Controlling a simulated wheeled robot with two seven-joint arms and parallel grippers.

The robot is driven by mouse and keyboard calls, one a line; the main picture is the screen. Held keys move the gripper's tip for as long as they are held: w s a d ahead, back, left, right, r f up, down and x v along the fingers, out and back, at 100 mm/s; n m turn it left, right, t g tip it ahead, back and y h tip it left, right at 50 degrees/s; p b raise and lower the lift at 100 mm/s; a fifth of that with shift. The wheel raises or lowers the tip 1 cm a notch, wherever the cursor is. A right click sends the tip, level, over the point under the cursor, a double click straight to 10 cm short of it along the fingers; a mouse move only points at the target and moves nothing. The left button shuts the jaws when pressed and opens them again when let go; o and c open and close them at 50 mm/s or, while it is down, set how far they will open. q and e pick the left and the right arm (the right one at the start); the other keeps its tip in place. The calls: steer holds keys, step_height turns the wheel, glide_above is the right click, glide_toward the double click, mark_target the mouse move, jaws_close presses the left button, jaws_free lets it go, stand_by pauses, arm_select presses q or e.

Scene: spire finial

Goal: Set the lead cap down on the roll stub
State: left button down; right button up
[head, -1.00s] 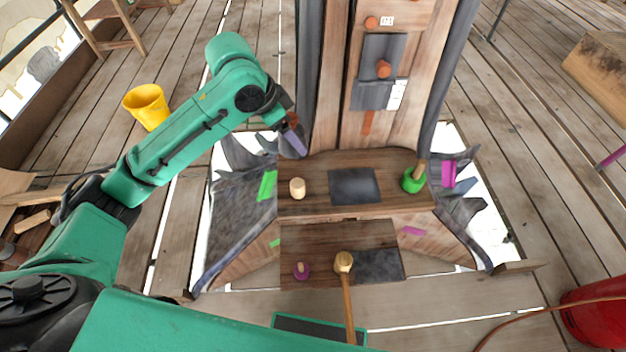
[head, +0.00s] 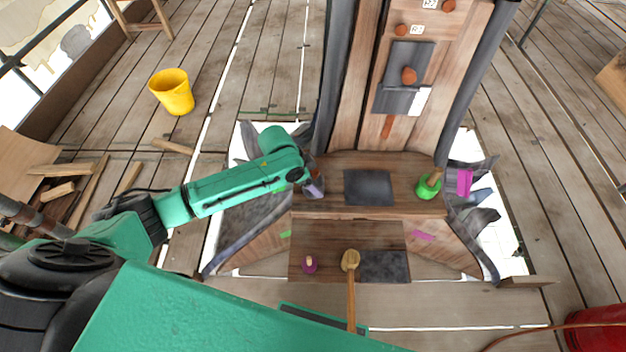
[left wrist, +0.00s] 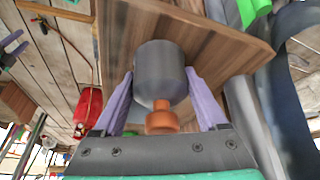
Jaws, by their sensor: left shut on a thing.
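The lead cap (left wrist: 160,72) is a grey cylinder with an orange knob facing the left wrist camera. My left gripper (left wrist: 160,85) is shut on it, with a purple finger on each side. In the head view the left gripper (head: 314,187) is low at the left end of the upper wooden shelf, and the cap is mostly hidden there. The roll stub, a short pale wooden cylinder in the earlier head view, is now hidden behind the gripper. I cannot tell whether the cap touches it. My right gripper is not in view.
The wooden shelf (head: 385,211) has a dark square plate (head: 369,187) and a green pot-like object (head: 429,187). The lower step holds a mallet (head: 350,262) and a small purple-based peg (head: 309,264). A tall wooden upright (head: 362,80) rises behind. A yellow bucket (head: 172,94) stands at left.

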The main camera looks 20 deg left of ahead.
arm_select(q)
steer(key=shift+d, duration=0.1)
jaws_free()
steer(key=shift+r, duration=0.15)
steer(key=v, duration=1.2)
